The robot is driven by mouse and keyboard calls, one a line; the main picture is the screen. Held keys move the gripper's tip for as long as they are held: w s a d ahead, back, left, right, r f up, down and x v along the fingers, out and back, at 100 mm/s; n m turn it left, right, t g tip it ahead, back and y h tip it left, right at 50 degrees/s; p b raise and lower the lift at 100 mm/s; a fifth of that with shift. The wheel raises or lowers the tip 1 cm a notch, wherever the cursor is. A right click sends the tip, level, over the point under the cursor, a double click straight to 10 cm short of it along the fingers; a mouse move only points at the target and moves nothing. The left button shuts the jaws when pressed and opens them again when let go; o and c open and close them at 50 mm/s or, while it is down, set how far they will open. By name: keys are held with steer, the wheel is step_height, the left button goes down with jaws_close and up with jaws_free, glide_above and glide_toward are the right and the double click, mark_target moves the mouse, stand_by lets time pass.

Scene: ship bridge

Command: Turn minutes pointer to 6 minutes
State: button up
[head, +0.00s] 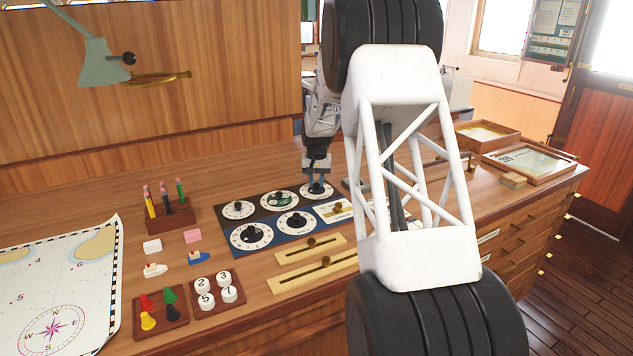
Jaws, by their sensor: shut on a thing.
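A dial panel (262,216) lies on the wooden desk, with several round white dials bearing dark central knobs. Two larger dials, left (238,244) and right (309,227), are in the blue front row. My gripper (317,177) points down over the top right dial, shut on its central knob. The fingers hide most of the knob and its pointer. The dial markings are too small to read, so I cannot tell which is minutes.
Two slider boards (290,257) lie in front of the panel. A pen holder (164,218), small blocks, a peg tray (172,318), a numbered-disc tray (208,305) and a chart (90,300) are at left. My white arm link hides the panel's right side.

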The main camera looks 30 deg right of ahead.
mark_target(317, 183)
steer(key=shift+n, duration=0.5)
steer(key=o, duration=0.9)
steer(key=shift+o, duration=0.2)
steer(key=shift+r, duration=0.1)
steer(key=shift+r, duration=3.85)
